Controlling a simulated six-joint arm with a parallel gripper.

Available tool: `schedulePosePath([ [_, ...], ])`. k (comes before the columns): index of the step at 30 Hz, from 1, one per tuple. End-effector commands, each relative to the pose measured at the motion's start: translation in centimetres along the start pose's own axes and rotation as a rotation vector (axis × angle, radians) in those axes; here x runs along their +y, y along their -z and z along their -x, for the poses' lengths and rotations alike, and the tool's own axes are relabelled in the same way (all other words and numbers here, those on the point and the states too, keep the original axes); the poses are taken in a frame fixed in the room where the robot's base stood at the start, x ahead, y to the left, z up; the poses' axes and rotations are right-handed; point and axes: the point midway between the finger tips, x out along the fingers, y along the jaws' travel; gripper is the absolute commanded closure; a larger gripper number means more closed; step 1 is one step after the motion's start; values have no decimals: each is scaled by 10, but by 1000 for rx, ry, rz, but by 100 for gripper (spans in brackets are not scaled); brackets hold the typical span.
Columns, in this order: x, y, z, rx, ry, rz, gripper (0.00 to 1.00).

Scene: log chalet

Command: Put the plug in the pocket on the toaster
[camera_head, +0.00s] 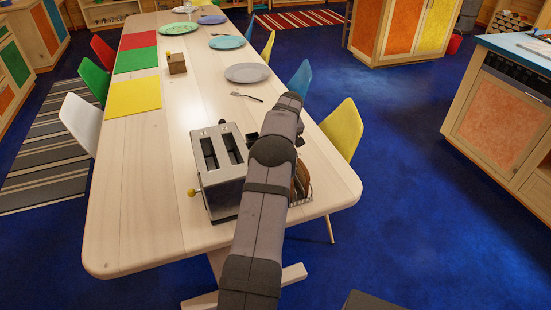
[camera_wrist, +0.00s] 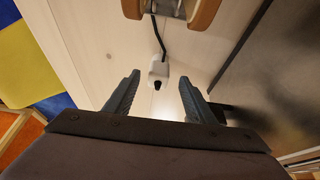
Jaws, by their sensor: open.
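The plug (camera_wrist: 158,72) is a small white block with a black cord, lying on the pale table in the wrist view. The cord runs from it toward the top of the picture. My gripper (camera_wrist: 159,80) is open, with the plug showing between its two dark fingertips and no finger visibly touching it. The toaster (camera_head: 209,190) is a silver box with two dark slots, standing on the table left of my arm in the head view. Its pocket cannot be made out. My arm hides the plug and most of my gripper in the head view.
Brown bread slices in a rack (camera_head: 301,181) stand just right of my arm; brown rounded shapes (camera_wrist: 180,10) show at the wrist view's top. A fork (camera_head: 246,97), plates (camera_head: 247,73) and a wooden block (camera_head: 177,63) lie farther up the table. The table's left front is clear.

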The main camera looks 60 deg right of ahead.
Motion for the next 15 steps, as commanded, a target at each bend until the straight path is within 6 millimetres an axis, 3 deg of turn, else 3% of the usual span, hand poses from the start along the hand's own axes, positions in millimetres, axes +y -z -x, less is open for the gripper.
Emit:
schedulePosePath([
  [15,2,4,-42,0,0,0,50],
])
